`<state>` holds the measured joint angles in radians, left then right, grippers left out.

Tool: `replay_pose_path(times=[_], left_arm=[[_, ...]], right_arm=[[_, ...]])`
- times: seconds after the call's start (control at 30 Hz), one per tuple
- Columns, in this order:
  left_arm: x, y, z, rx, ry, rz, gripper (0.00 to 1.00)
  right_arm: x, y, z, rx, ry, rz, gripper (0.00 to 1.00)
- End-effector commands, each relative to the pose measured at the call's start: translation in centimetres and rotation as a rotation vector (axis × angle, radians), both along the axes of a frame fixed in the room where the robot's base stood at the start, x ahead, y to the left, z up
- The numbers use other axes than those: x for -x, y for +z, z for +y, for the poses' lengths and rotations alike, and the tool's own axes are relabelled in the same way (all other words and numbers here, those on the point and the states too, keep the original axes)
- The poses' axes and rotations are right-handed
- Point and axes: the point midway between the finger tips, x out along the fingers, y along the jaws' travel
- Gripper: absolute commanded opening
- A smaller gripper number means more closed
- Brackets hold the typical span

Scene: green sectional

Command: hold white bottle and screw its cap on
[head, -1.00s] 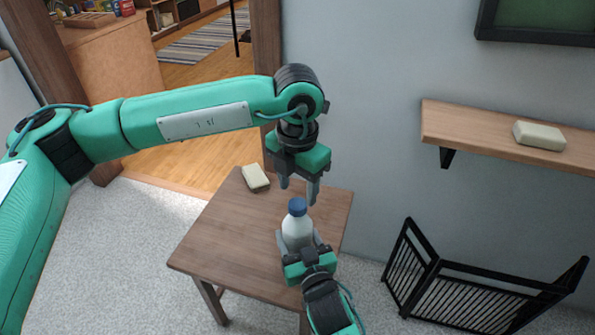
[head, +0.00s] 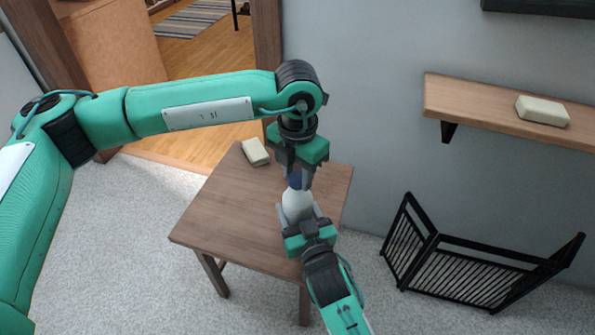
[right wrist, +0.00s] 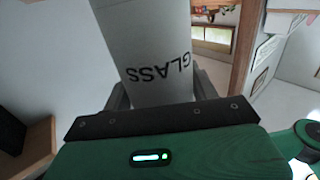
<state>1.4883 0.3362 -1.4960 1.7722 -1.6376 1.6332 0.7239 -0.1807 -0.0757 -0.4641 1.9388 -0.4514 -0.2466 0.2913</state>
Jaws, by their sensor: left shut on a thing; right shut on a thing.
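The white bottle (head: 296,205) stands upright over the right part of the wooden table (head: 225,220). My right gripper (head: 298,219) is shut on its body from the front. In the right wrist view the bottle (right wrist: 150,45) fills the space between the fingers and carries the upside-down lettering "GLASS". The blue cap (head: 295,181) is on top of the bottle's neck. My left gripper (head: 298,180) points down from above and is shut on the cap, partly hiding it. How tightly the cap sits on the neck cannot be seen.
A pale soap-like block (head: 255,152) lies at the table's back edge. A wooden wall shelf (head: 470,108) at right holds another pale block (head: 542,111). A black folding gate (head: 470,265) stands on the floor at right. The table's left half is clear.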

Motion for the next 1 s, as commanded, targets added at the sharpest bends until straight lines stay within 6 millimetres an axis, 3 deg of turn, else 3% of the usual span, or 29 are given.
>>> replay_pose_path(times=[0.17,0.6,0.73,0.77,0.8,0.9,1.0], left_arm=[[0.00,0.01,0.00,0.000,-0.073,0.000,0.07],[-0.02,-0.03,0.01,0.000,-0.727,0.000,0.06],[-0.02,-0.03,0.01,0.000,-0.714,0.000,0.06],[-0.03,-0.03,0.02,0.000,-0.713,0.000,0.36],[-0.03,-0.03,0.02,0.000,-0.713,0.000,0.43],[-0.03,-0.03,0.02,0.000,-0.712,0.000,0.59],[-0.03,-0.03,0.02,0.000,-0.712,0.000,0.59]], right_arm=[[0.00,-0.03,0.00,0.000,0.000,0.001,0.00],[0.00,-0.03,0.00,0.000,0.000,0.001,0.00],[0.00,-0.03,0.00,0.000,0.000,0.001,0.00],[0.00,-0.03,0.00,0.000,0.000,0.001,0.00],[0.00,-0.03,0.00,0.000,0.000,0.001,0.00],[0.00,-0.03,0.00,0.000,0.000,0.001,0.00],[0.00,-0.03,0.00,0.000,0.000,0.001,0.00]])
